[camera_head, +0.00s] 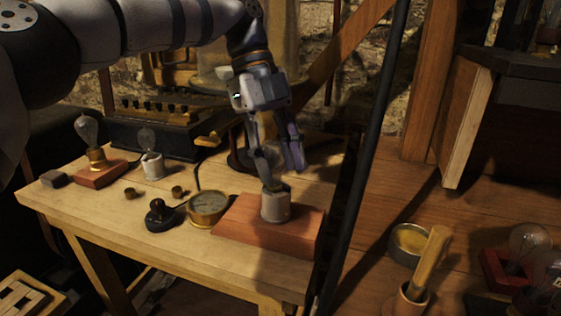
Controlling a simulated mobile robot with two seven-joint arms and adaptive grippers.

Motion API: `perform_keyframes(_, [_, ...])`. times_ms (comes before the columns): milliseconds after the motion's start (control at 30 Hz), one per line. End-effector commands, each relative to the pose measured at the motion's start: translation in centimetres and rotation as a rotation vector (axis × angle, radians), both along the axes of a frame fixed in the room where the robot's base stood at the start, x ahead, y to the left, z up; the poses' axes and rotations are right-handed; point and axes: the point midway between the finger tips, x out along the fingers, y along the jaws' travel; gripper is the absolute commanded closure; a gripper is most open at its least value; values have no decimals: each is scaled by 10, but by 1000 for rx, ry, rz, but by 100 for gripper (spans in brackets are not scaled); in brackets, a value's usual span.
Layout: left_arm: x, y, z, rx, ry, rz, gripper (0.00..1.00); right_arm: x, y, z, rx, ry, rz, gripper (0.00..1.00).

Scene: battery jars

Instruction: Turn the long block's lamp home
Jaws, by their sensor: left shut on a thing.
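The long reddish block (301,229) lies at the table's right front corner. A pale round socket (275,207) stands upright on it. My left gripper (278,171) reaches down from above and is shut on the lamp, a clear glass bulb, at the socket's mouth. The bulb's glass is faint between the fingers and mostly hidden, so how deep its base sits cannot be told. My right gripper is out of view.
A brass gauge (207,208) and a black knob switch (161,215) stand left of the block. A smaller block (101,177) carries another bulb (87,129); a white socket (153,168) holds one too. A dark pole (372,150) rises just right of the table.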

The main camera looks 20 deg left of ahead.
Motion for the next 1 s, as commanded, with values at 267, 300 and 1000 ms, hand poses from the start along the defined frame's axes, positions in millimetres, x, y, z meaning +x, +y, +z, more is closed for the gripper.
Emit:
perform_keyframes(267, [0,0,-8,-1,14,-12,43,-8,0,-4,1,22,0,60])
perform_keyframes(300, [0,0,-8,-1,14,-12,35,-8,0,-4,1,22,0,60])
perform_keyframes(1000, [2,-4,3,-4,-2,294,35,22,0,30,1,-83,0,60])
